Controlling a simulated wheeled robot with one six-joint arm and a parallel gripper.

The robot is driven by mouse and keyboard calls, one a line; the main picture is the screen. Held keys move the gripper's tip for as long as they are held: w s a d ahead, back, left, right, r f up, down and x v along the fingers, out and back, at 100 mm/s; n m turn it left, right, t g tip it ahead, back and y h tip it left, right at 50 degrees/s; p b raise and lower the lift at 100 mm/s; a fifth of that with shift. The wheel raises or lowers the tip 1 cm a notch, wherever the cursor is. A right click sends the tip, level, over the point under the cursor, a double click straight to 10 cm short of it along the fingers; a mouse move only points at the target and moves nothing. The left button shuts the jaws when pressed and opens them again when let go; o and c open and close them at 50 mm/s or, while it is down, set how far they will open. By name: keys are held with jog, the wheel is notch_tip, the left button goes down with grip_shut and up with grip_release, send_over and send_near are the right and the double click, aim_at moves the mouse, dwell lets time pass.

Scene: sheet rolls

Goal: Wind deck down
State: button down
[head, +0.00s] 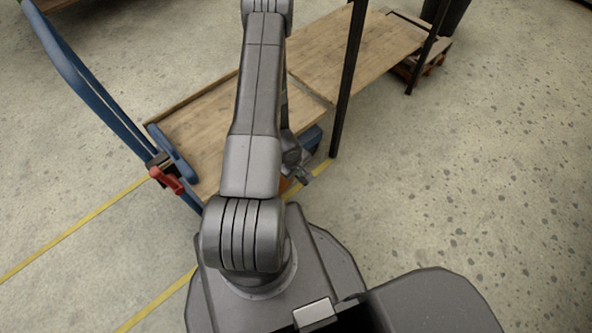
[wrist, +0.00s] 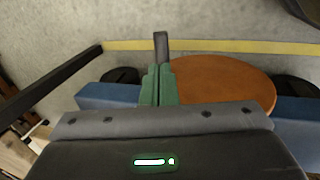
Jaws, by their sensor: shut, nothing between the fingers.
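The wooden deck (head: 200,118) of a blue-framed cart lies flat behind my arm in the head view, and my arm hides part of it. An orange-brown disc (wrist: 225,82) shows in the wrist view against a blue beam (wrist: 103,96) of the cart. My gripper (wrist: 157,85) has green fingers closed together, just left of the disc in that view. A dark grey upright piece (wrist: 161,46) shows at the fingertips; I cannot tell whether it touches them. In the head view my gripper (head: 303,174) is small, beside the deck's near right corner.
A red lever (head: 168,180) sits at the cart's left corner below the blue push handle (head: 82,78). Dark wheels (wrist: 122,76) flank the disc. The floor at right is clear.

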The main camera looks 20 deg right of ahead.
aim_at(303, 179)
jog(key=b+x, duration=0.2)
jog(key=x, duration=0.2)
jog(key=shift+d+f, duration=0.1)
jog(key=shift+f, duration=0.3)
